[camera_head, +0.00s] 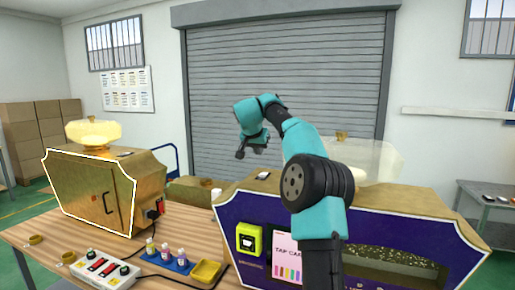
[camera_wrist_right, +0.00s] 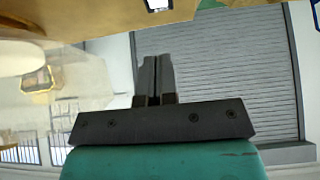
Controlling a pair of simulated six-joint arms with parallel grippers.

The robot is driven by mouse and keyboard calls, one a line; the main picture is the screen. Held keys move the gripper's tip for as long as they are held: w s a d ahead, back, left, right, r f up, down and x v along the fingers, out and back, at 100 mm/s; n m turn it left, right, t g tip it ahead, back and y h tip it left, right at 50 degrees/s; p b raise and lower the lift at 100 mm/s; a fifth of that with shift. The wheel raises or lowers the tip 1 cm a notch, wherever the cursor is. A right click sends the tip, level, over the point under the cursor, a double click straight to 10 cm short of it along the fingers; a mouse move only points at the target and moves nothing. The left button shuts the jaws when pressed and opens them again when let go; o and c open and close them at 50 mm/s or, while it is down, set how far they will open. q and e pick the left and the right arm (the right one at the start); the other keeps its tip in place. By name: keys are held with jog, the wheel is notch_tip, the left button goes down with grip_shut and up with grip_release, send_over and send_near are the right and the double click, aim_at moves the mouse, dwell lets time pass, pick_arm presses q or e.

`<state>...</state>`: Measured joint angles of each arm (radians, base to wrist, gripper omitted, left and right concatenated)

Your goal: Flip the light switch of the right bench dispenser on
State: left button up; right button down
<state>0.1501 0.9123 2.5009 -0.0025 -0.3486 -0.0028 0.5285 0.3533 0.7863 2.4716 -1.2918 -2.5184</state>
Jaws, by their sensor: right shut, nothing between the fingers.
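The right bench dispenser (camera_head: 390,225) has a dark purple front with white edging and a gold top, and stands at the right of the bench. A small dark-and-white fitting (camera_head: 263,175) sits near the left end of its top; I cannot tell whether it is the light switch or how it is set. My right gripper (camera_head: 240,154) is above and to the left of this fitting, apart from the dispenser. In the right wrist view its fingers (camera_wrist_right: 157,75) are shut and empty. A gold surface with a pale fitting (camera_wrist_right: 157,5) shows at that view's top edge. My left gripper is out of view.
A gold dispenser (camera_head: 90,190) stands at the left of the wooden bench (camera_head: 150,270). A power strip (camera_head: 105,268), small bottles on a blue tray (camera_head: 165,258) and a yellow dish (camera_head: 206,271) lie in front. My right arm crosses the right dispenser's front.

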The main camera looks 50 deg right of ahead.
send_over(263, 174)
jog(key=a, duration=0.1)
notch_tip(263, 174, down, 5)
jog(key=shift+s, duration=0.1)
notch_tip(263, 174, down, 3)
jog(key=shift+a+r, duration=0.1)
jog(key=shift+a, duration=0.05)
jog(key=shift+a+f, duration=0.1)
jog(key=shift+f, duration=0.5)
jog(key=shift+s, duration=0.1)
